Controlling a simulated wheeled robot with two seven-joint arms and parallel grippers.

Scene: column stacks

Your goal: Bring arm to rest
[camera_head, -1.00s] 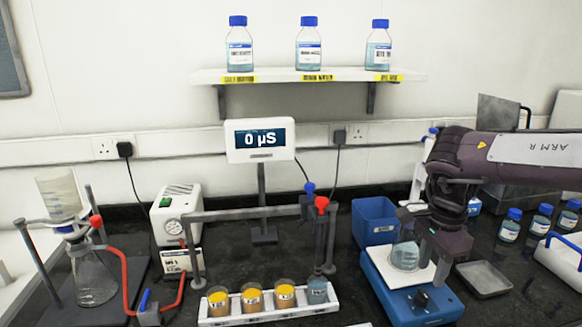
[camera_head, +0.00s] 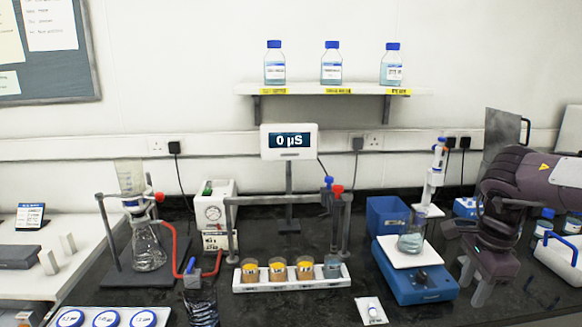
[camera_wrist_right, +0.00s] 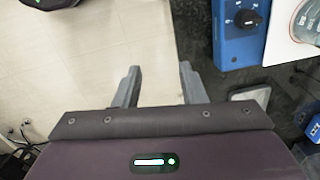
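My right gripper (camera_head: 472,295) hangs at the right of the bench, just right of the blue hotplate stirrer (camera_head: 420,287). In the right wrist view its two fingers (camera_wrist_right: 160,70) are spread apart with nothing between them, over the pale floor and the bench edge. A glass beaker (camera_head: 411,240) with liquid stands on the stirrer's white top, apart from the gripper. My left gripper does not show in the head view.
A white rack (camera_head: 290,286) with several small cups stands mid-bench. A blue bin (camera_head: 386,217) and a pipette on a stand (camera_head: 435,170) are behind the stirrer. A grey tray (camera_wrist_right: 250,97) lies beside the right fingers. Bottles stand on the shelf (camera_head: 330,89).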

